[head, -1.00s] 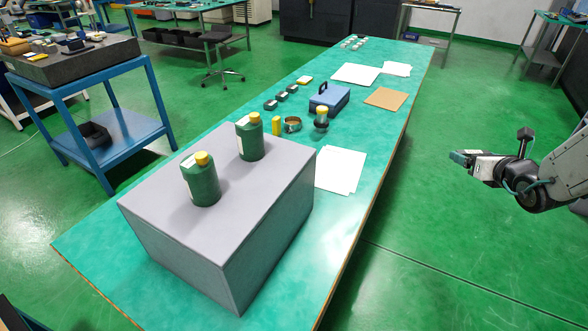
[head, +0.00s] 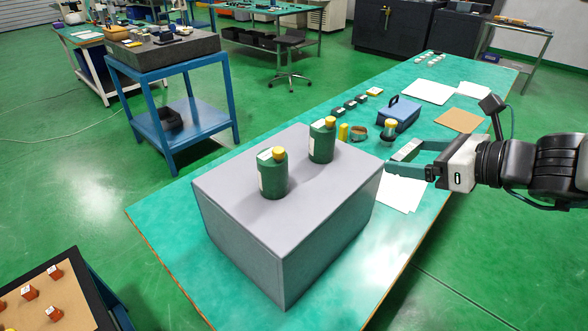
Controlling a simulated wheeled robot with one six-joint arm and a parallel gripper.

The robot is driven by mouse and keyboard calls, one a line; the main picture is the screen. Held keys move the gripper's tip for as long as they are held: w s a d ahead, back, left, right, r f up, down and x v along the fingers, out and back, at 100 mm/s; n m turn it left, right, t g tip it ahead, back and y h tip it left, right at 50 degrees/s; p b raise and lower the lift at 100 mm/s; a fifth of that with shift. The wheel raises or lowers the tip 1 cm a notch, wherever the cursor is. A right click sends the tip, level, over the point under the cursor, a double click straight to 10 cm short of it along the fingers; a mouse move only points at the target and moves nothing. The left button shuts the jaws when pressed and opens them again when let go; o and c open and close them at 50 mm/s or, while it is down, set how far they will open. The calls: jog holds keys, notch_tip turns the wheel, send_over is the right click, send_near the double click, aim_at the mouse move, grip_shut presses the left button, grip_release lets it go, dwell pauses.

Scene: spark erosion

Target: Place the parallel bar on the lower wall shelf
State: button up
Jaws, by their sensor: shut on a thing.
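My gripper (head: 403,160) is at the right of the head view, above the teal bench, pointing left. Its teal fingers are shut on a small grey bar (head: 406,151), which looks like the parallel bar. The fingers hide part of the bar. It is held in the air, in front of the white sheets in the picture and just right of the grey box. I see no wall shelf in this view.
A large grey box (head: 290,236) with two green bottles (head: 273,178) stands on the long teal bench (head: 170,228). A blue cart (head: 192,124) stands left; green floor is open around.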

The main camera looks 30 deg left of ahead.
jog(key=shift+s+a+r+n+g, duration=0.15)
jog(key=shift+s+a+n+g, duration=0.2)
jog(key=shift+s, duration=0.4)
jog(key=shift+s+a, duration=0.25)
jog(key=shift+a, duration=0.05)
send_near(323, 161)
jog(key=a, duration=0.1)
jog(key=w+a, duration=0.1)
jog(key=a, duration=0.1)
jog(key=a+f, duration=0.2)
jog(key=shift+w+a+f, duration=0.2)
jog(key=shift+w+a, duration=0.05)
jog(key=shift+w, duration=0.15)
jog(key=shift+f, duration=0.1)
